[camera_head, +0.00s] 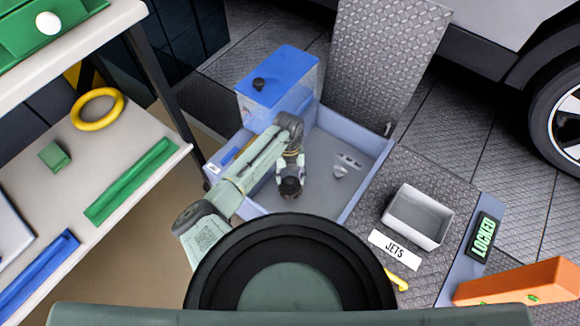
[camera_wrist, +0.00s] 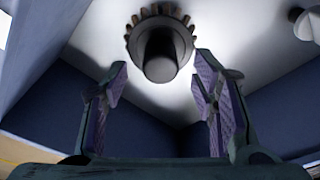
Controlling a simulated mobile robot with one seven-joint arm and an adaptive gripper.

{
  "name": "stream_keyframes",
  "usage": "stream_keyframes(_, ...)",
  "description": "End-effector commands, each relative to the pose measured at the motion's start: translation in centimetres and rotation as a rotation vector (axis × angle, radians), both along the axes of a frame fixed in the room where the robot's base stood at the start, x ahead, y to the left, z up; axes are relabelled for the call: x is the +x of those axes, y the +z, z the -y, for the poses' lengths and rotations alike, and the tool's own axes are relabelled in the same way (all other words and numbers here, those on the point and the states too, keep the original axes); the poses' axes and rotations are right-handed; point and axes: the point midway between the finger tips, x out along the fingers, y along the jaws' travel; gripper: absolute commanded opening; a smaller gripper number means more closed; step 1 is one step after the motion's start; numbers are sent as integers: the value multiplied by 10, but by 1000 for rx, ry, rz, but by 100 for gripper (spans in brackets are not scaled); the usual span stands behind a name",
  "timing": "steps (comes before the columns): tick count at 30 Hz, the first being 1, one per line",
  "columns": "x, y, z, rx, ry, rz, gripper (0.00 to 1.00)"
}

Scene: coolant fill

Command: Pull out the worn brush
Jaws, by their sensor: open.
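The worn brush (camera_wrist: 160,50) shows in the wrist view as a dark grey cylinder with a ring of brown bristles around its far end. It is against a pale surface, beyond and between my fingertips. In the head view a dark round piece (camera_head: 290,188), apparently the same brush, sits in the blue-walled bin just below my fingers. My gripper (camera_wrist: 158,78) is open, with one purple-padded finger on each side and a visible gap to the brush. The head view shows my gripper (camera_head: 290,170) reaching down into the bin. The brush's base is hidden.
The bin (camera_head: 368,190) has a raised patterned lid (camera_head: 385,55) behind it. A blue-topped box (camera_head: 280,75) stands at its back left. A small pale knob (camera_head: 340,171) is on the bin floor. A grey tray (camera_head: 418,216) lies to the right, near a JETS label (camera_head: 395,249).

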Motion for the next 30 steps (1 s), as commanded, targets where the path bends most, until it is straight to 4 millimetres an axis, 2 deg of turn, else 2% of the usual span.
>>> stream_keyframes(3,-2,-15,1,-1,1,-1,53)
stream_keyframes(6,-3,-21,0,-1,1,0,53)
stream_keyframes(16,-3,-24,0,0,0,2,53)
stream_keyframes(30,-3,-24,0,0,1,2,22)
